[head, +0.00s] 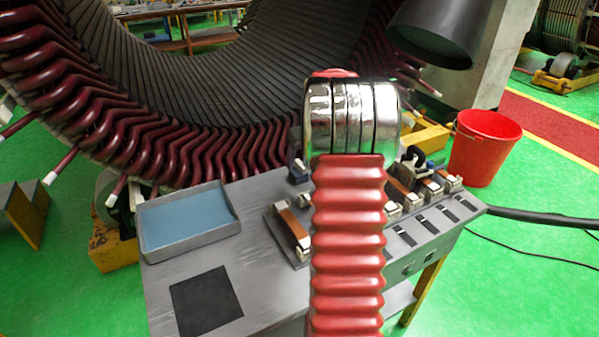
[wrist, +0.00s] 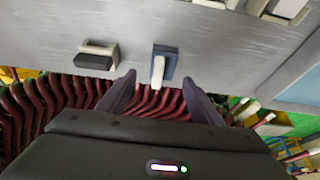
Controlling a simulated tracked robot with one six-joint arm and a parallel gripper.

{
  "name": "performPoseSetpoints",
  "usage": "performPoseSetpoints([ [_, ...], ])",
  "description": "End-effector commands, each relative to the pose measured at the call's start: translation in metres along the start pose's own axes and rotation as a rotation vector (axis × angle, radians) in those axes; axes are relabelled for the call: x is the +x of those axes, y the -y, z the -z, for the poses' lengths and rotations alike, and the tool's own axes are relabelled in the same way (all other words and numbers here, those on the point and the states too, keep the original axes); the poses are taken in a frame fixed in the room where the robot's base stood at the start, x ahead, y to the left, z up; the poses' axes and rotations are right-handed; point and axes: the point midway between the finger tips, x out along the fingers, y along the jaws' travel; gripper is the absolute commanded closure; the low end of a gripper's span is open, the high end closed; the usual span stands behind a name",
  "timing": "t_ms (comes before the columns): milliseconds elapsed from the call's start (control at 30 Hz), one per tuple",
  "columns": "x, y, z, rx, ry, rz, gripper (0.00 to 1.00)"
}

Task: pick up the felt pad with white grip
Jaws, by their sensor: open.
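A small dark-blue pad with a white grip (wrist: 171,60) lies on the grey bench top, close to the edge by the stator. In the wrist view it is just beyond my gripper (wrist: 158,80), roughly in line with the gap between the fingers. My gripper is open with nothing between its fingers, apart from the pad. In the head view a dark-blue piece with white (head: 297,170) shows left of my arm and seems to be the same pad. My arm hides the gripper there.
A dark block with a pale handle (wrist: 95,60) lies left of the pad in the wrist view. A blue-lined tray (head: 190,246), copper bars with pale clamps (head: 293,232) and a black square (head: 206,301) are on the bench. Stator coils (head: 100,110) stand close behind.

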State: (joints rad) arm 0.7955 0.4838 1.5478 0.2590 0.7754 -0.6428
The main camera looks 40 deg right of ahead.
Motion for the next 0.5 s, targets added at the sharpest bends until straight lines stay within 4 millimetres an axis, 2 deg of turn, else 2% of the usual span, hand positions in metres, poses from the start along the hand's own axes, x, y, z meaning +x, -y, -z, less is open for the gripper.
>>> performPoseSetpoints([
  [300, 0.037, 0.005, 0.002, 0.0, 0.003, 0.002, 0.41],
  [500, 0.051, 0.004, 0.002, 0.0, 0.001, 0.001, 0.41],
])
